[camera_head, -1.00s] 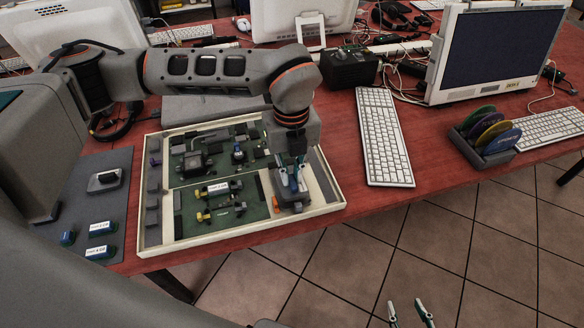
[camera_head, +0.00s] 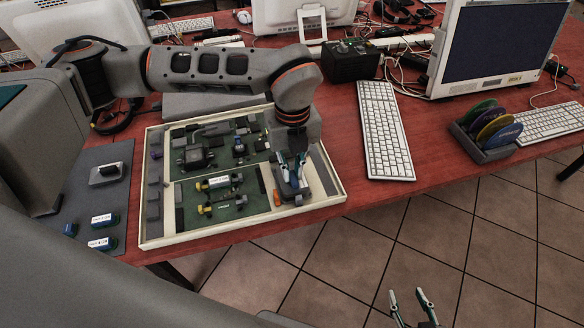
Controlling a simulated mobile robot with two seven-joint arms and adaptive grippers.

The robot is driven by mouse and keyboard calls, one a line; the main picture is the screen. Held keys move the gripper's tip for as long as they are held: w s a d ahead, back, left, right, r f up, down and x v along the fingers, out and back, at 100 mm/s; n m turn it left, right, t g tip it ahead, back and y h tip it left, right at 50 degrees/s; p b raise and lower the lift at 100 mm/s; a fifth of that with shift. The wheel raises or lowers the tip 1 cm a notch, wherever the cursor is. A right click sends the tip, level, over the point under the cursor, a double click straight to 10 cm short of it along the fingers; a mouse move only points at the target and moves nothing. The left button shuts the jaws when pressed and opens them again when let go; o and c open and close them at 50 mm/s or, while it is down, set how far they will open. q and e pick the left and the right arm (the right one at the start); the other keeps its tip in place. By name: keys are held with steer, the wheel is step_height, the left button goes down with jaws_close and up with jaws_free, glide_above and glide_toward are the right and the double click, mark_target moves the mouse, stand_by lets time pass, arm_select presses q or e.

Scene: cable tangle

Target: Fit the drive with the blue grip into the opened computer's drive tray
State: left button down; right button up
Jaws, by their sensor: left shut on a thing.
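The opened computer is a shallow white-rimmed case (camera_head: 240,222) with green boards, lying on the red desk. My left gripper (camera_head: 291,170) points down over the case's right compartment, its fingers shut on a grey drive (camera_head: 292,191). The drive is at the drive tray area near the case's front right. The fingers hide its grip, so I cannot tell its colour or whether the drive is fully seated. An orange piece (camera_head: 276,198) is beside the drive. My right gripper (camera_head: 409,296) is open and empty, low in front of the desk, over the tiled floor.
A grey mat (camera_head: 100,185) at the left holds a dark drive-like part (camera_head: 105,174) and several blue labelled modules (camera_head: 102,220). A white keyboard (camera_head: 387,130) and a rack of discs (camera_head: 487,132) are to the right. Monitors and cables crowd the back.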

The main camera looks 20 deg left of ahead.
steer(key=shift+s, duration=0.1)
arm_select(q)
steer(key=shift+f, duration=0.15)
arm_select(e)
steer(key=shift+w+d+r, duration=0.1)
steer(key=shift+w, duration=0.2)
arm_select(q)
steer(key=shift+f, duration=0.25)
arm_select(e)
steer(key=shift+w, duration=0.1)
arm_select(q)
steer(key=shift+f, duration=0.2)
arm_select(e)
steer(key=shift+s, duration=0.2)
arm_select(q)
steer(key=shift+f, duration=0.1)
steer(key=c, duration=2)
jaws_free()
steer(key=shift+c, duration=0.2)
arm_select(e)
steer(key=shift+s+f, duration=0.15)
steer(key=shift+f, duration=0.05)
